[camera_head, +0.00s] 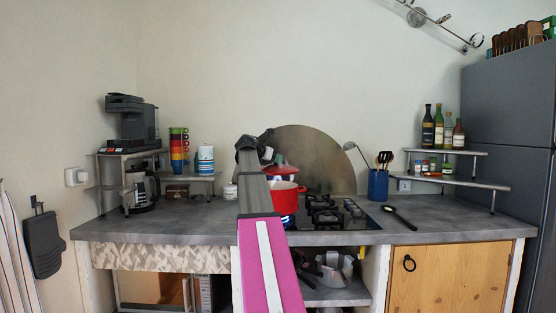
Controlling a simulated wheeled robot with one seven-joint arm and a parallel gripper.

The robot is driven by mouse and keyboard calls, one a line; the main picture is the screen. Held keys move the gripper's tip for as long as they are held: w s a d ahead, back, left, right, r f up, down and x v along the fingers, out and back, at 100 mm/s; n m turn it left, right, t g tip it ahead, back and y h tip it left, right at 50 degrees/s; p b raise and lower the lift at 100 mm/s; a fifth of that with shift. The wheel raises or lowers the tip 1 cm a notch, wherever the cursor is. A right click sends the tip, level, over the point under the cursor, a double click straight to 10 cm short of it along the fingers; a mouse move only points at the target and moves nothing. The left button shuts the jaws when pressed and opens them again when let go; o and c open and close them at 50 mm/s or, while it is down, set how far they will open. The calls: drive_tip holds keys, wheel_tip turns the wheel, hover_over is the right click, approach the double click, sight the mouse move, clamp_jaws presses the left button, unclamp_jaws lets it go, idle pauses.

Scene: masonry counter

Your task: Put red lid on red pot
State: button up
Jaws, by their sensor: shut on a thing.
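The red pot (286,196) stands at the left side of the black stove on the grey counter, partly hidden by my arm. The red lid (281,170) is above the pot, raised and apart from its rim. My gripper (268,150) is above and to the left of the pot, near the lid, and is shut on the lid. The fingertips are small and partly hidden by my own arm, so the exact grip on the lid is hard to see.
Black burner grates (328,212) lie right of the pot, with a black spoon (400,217) on the counter. A blue utensil holder (378,184) stands behind. A white jar (230,192) and a coffee press (142,188) stand to the left. Counter between them is mostly free.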

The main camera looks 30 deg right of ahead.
drive_tip(key=shift+f, duration=2.75)
drive_tip(key=shift+f, duration=0.2)
drive_tip(key=o, duration=1.3)
drive_tip(key=shift+a, duration=0.1)
drive_tip(key=v, duration=1)
drive_tip(key=shift+s+a, duration=0.15)
drive_tip(key=shift+a, duration=0.15)
